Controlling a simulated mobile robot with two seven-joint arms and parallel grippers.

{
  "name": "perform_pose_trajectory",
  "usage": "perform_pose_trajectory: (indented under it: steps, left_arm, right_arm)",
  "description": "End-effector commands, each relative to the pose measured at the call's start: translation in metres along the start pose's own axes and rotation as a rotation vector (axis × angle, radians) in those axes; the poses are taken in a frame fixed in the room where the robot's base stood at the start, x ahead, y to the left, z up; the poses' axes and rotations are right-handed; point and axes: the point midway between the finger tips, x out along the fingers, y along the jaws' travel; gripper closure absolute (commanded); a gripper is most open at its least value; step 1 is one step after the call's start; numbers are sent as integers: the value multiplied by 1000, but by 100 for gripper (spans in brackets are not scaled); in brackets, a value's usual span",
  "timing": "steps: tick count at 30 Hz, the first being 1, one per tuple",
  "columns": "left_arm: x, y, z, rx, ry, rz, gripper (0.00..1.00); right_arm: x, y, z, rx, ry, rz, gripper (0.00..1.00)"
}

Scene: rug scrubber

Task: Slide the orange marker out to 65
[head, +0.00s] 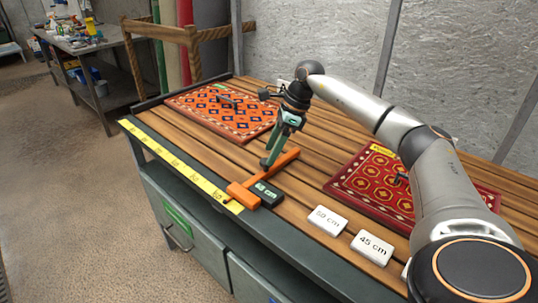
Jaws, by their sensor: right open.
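The orange marker (265,177) lies on the slatted table, its long bar running diagonally and its wider end (243,195) by the front edge. That end meets the yellow measuring strip (180,165) near the strip's right end; the strip's numbers are too small to read surely. My right gripper (269,161), with green fingers, points down beside the bar's far end. It is open, with nothing seen held; I cannot tell whether it touches the bar. My left gripper is not in view.
A dark green labelled block (268,195) sits against the marker's right side. White cards (328,220) lie farther right. Slats left of the marker are clear.

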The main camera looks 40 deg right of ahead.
Motion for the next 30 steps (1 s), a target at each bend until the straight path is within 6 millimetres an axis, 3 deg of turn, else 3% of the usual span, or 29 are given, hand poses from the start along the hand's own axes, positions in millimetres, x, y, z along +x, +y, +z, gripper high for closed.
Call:
perform_pose_trajectory:
  steps: [6, 12, 18, 30]
  left_arm:
    - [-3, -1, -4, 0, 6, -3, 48]
    - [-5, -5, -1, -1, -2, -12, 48]
    - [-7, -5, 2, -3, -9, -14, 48]
    - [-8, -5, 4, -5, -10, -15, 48]
  right_arm:
    - [-52, -1, 1, 0, -4, -4, 29]
    - [-86, 0, 1, 0, -3, -2, 29]
    - [-100, 0, 0, 0, -1, -1, 29]
    - [-100, 0, 0, 0, -1, 0, 29]
